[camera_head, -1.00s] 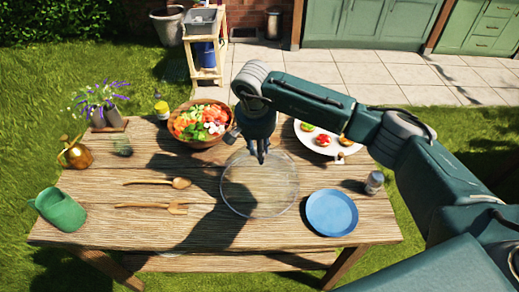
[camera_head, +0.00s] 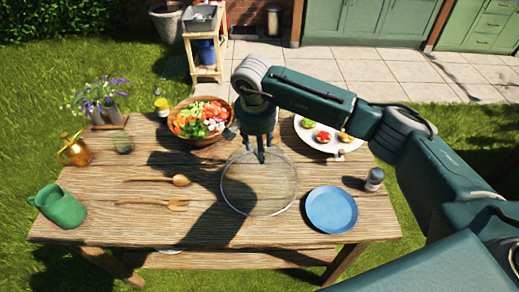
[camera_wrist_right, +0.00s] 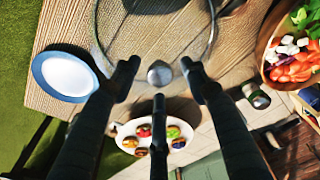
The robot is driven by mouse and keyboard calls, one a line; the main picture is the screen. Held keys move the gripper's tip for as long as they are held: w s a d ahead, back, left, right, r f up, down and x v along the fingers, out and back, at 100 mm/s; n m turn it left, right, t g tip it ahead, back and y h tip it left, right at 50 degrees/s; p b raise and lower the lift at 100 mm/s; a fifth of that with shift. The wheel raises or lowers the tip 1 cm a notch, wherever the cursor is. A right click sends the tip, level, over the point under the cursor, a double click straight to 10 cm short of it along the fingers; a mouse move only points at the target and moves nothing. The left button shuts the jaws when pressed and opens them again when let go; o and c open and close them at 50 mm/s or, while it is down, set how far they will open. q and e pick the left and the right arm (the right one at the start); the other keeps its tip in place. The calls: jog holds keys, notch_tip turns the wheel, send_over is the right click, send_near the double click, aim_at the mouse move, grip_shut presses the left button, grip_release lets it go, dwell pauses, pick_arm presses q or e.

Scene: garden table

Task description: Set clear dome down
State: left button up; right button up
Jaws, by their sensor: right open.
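The clear dome (camera_head: 259,190) rests on the wooden table, in front of the salad bowl and left of the blue plate. Its round rim shows as a thin ring, and the wood is visible through it. In the right wrist view its knob (camera_wrist_right: 159,73) shows as a pale ball between my fingertips. My right gripper (camera_head: 262,156) points down at the dome's far side in the head view. Its fingers (camera_wrist_right: 158,80) are spread, with gaps between them and the knob. My left gripper does not show.
A salad bowl (camera_head: 201,121) and a white plate of small food (camera_head: 318,138) stand behind the dome. A blue plate (camera_head: 331,209) and a shaker (camera_head: 374,179) are to the right. A wooden spoon (camera_head: 160,181), wooden fork (camera_head: 153,204) and green jug (camera_head: 60,207) lie left.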

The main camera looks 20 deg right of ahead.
notch_tip(320, 180, up, 11)
jog(key=s+a+b, duration=0.1)
jog(key=b, duration=0.2)
jog(key=shift+s+f+b, duration=0.15)
jog(key=shift+b, duration=0.15)
